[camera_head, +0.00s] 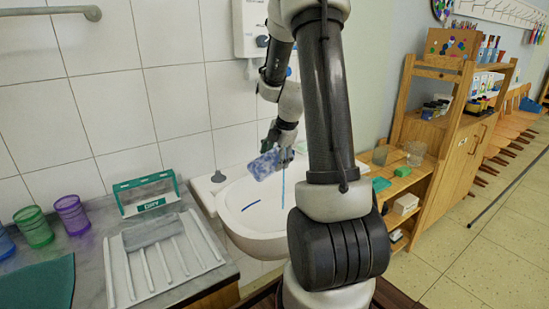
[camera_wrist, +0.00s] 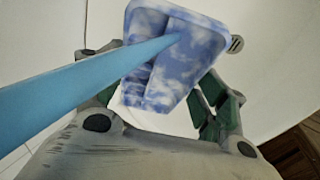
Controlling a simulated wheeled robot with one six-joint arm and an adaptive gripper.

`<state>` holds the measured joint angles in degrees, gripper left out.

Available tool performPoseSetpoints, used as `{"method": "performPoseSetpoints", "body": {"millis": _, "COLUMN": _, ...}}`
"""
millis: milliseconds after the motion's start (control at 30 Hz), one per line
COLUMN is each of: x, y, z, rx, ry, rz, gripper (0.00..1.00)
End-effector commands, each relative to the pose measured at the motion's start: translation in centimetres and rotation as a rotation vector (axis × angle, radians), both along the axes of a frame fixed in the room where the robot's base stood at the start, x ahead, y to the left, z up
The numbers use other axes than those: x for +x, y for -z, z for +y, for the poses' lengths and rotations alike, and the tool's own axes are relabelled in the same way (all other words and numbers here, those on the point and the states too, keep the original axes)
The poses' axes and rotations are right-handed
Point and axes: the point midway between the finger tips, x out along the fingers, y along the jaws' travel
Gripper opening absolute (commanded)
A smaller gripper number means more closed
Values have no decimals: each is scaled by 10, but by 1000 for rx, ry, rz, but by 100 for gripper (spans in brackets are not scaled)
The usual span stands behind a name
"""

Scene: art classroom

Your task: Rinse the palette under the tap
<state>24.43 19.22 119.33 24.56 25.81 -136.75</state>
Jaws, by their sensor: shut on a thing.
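The palette (camera_head: 262,166) is a small blue-and-white mottled tray, held tilted above the white sink (camera_head: 237,230). My gripper (camera_head: 281,149) is shut on it. In the wrist view the palette (camera_wrist: 197,62) sits between the green-padded fingers of my gripper (camera_wrist: 155,105). A light-blue stream of water (camera_head: 283,187) shows below the palette. In the wrist view the stream (camera_wrist: 90,78) crosses from the left edge to the palette's face and appears to meet it. The tap's spout cannot be made out; my arm covers part of that area.
A thin blue strip (camera_head: 251,206) lies in the basin. A drain (camera_wrist: 236,44) shows beside the palette. Wooden shelves (camera_head: 436,130) stand right.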

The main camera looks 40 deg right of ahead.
Motion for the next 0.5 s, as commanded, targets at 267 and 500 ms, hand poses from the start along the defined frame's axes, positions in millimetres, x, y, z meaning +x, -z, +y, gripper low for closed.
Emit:
{"method": "performPoseSetpoints", "body": {"millis": 267, "x": -1, "y": 0, "z": -1, "rx": 0, "ry": 0, "rz": 0, "gripper": 49}}
{"method": "performPoseSetpoints", "body": {"millis": 500, "x": -8, "y": 0, "z": -8, "rx": -1, "ry": 3, "rz": 0, "gripper": 49}}
